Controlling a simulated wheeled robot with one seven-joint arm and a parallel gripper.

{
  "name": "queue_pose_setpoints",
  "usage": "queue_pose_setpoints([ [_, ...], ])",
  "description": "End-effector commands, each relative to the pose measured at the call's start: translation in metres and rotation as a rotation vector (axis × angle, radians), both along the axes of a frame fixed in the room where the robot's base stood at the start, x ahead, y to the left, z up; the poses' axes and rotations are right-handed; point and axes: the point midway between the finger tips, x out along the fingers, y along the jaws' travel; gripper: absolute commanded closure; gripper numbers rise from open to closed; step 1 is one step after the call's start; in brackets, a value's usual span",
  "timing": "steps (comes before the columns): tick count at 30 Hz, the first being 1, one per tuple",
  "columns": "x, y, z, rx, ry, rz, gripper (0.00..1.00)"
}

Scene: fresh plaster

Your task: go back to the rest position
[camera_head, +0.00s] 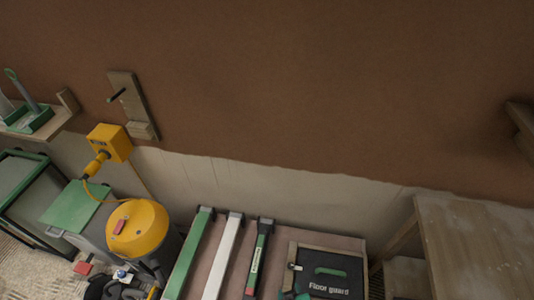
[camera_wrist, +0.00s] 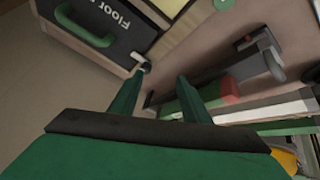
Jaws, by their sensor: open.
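My gripper (camera_wrist: 159,78) shows in the wrist view with its two green fingers apart and nothing between them. Past the fingertips lie a pinkish-brown surface and the dark "Floor guard" case (camera_wrist: 90,35) with a green handle. In the head view the same case (camera_head: 331,268) sits at the bottom, right of the middle, in a wooden-edged frame. I cannot clearly make out my gripper in the head view.
Long tools with green (camera_head: 188,255), white (camera_head: 224,258) and black (camera_head: 260,258) bodies lie left of the case. A yellow-topped machine (camera_head: 138,228) stands left. A wooden bench (camera_head: 470,245) stands right. The brown plaster wall (camera_head: 300,90) is mostly bare.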

Motion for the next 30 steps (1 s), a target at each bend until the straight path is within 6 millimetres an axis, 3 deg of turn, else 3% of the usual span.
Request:
queue_pose_setpoints([
  [8,-0.051,0.023,0.038,-0.004,-0.146,-0.087,0.57],
  [14,-0.082,0.036,0.08,0.017,-0.265,-0.136,0.57],
  [23,-0.126,0.055,0.161,0.084,-0.448,-0.182,0.57],
  [30,-0.155,0.07,0.239,0.172,-0.595,-0.199,0.57],
])
